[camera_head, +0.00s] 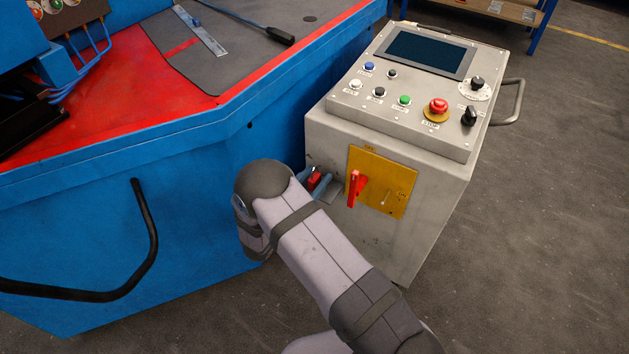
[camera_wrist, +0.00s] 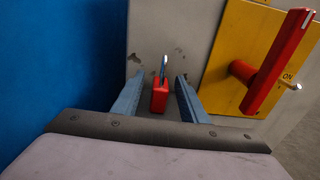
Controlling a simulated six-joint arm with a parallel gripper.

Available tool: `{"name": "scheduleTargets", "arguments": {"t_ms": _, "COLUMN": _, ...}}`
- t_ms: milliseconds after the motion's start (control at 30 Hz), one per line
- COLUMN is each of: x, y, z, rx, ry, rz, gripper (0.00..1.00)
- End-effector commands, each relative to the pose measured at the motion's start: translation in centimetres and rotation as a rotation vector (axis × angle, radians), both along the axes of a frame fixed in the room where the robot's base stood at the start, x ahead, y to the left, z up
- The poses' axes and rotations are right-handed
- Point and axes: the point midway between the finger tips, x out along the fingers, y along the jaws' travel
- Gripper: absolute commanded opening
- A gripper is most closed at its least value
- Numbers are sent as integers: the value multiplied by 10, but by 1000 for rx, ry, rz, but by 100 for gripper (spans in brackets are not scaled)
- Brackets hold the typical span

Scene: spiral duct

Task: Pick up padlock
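The padlock (camera_wrist: 159,97) has a red body and a metal shackle standing up. In the wrist view it stands upright on a small grey ledge (camera_wrist: 177,113) on the front of the grey control cabinet. My gripper (camera_wrist: 158,86) is open, with one blue-grey finger on each side of the padlock and a visible gap to each. I cannot tell whether the padlock is fully between the fingertips in depth. In the head view the padlock (camera_head: 315,180) shows small beside my gripper (camera_head: 317,184), partly hidden by my arm.
A yellow plate (camera_wrist: 229,46) with a red switch handle (camera_wrist: 278,62) sticks out close to the right of my gripper. The blue machine wall (camera_wrist: 55,65) is close on the left. The control cabinet (camera_head: 335,235) carries buttons and a screen on top. Open floor (camera_head: 540,240) lies to the right.

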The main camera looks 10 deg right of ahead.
Motion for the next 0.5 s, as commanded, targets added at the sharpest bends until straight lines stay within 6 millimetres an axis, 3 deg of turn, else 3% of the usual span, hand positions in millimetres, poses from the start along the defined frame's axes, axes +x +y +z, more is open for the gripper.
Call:
{"name": "scheduleTargets", "arguments": {"t_ms": 133, "x": 0, "y": 0, "z": 0, "rx": 0, "ry": 0, "rz": 0, "gripper": 39}}
{"name": "scheduleTargets", "arguments": {"t_ms": 300, "x": 0, "y": 0, "z": 0, "rx": 0, "ry": 0, "rz": 0, "gripper": 0}}
{"name": "scheduleTargets", "arguments": {"t_ms": 500, "x": 0, "y": 0, "z": 0, "rx": 0, "ry": 0, "rz": 0, "gripper": 0}}
